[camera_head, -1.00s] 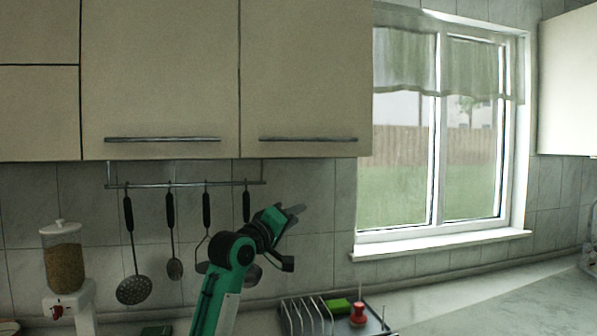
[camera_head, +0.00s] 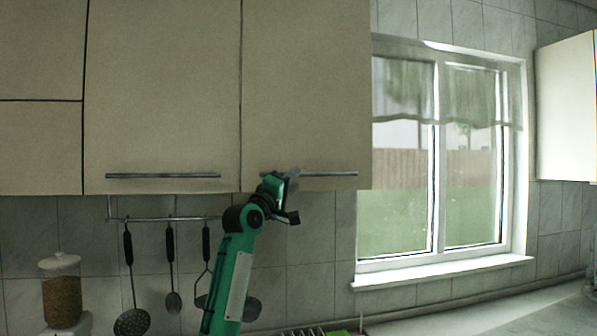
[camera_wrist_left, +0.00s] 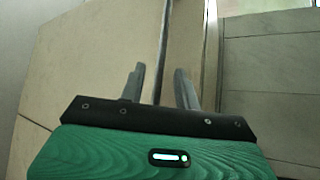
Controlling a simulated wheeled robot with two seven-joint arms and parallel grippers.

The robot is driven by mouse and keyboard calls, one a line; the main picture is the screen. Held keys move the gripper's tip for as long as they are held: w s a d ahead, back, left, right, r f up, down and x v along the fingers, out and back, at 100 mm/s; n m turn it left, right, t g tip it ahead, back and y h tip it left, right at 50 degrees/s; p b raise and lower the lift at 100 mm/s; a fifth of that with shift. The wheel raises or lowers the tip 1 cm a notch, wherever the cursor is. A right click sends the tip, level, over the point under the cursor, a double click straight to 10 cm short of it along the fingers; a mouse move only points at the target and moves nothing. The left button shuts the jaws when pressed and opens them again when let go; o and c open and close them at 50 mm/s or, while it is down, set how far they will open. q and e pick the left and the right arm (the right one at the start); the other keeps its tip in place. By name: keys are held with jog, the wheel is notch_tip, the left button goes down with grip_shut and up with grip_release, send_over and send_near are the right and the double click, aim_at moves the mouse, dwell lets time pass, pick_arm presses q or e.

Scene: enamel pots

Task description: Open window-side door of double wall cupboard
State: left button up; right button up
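The window-side door (camera_head: 306,90) of the double wall cupboard is the right one and is shut. Its horizontal bar handle (camera_head: 325,173) runs along its lower edge. The other door (camera_head: 160,90) is also shut, with its own handle (camera_head: 165,176). My left gripper (camera_head: 291,177) is at the left part of the window-side handle. In the left wrist view the fingers of my left gripper (camera_wrist_left: 160,82) are apart, one on each side of the bar handle (camera_wrist_left: 170,30), with gaps; I cannot tell how deep the bar sits. My right gripper is not in view.
Below the cupboard, utensils such as a skimmer (camera_head: 131,320) hang from a rail (camera_head: 150,219). A jar dispenser (camera_head: 61,290) stands at the lower left. The window (camera_head: 440,160) is to the right, with another wall cupboard (camera_head: 566,110) beyond it. Space before the doors looks clear.

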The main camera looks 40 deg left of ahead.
pick_arm(q)
jog(key=x, duration=0.3)
jog(key=shift+p, duration=0.4)
grip_shut()
